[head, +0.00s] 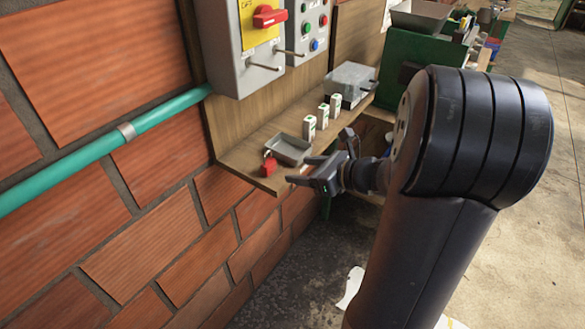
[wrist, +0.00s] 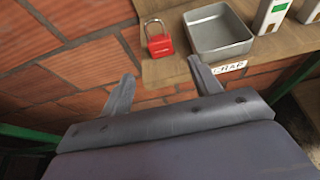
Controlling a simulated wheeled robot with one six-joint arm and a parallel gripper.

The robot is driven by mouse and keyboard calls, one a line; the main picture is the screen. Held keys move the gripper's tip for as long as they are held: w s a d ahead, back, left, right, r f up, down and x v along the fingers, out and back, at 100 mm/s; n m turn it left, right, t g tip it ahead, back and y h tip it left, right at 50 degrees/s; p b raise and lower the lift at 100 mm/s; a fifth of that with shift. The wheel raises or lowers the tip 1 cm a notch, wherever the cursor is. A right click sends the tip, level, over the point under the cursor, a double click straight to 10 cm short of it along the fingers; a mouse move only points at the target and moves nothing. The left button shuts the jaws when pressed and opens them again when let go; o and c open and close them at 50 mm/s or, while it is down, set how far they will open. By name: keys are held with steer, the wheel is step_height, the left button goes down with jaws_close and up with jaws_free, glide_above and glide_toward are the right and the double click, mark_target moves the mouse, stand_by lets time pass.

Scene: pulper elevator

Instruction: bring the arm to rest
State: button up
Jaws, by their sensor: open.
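My gripper (head: 308,173) is open and empty, held in front of the wooden shelf's near edge in the head view. In the wrist view its two fingers (wrist: 158,82) are spread apart with nothing between them. The forward part of my arm reaches toward the shelf, and a large dark arm link fills the right of the head view. A red padlock (head: 269,164) sits on the shelf near its left end, just beyond the fingers; it also shows in the wrist view (wrist: 160,44).
Above is a grey switch panel (head: 233,70) with a red rotary handle (head: 269,16). A teal pipe (head: 70,166) runs along the brick wall. Concrete floor is open at right.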

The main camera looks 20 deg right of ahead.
mark_target(270, 163)
steer(key=shift+s+d+r, duration=0.15)
steer(key=shift+s+d, duration=0.05)
steer(key=shift+s, duration=0.05)
steer(key=x, duration=1.2)
steer(key=shift+w+a+f, duration=0.1)
steer(key=shift+w+f, duration=0.05)
steer(key=shift+f, duration=0.15)
steer(key=shift+r+p, duration=0.3)
steer(key=shift+r, duration=0.7)
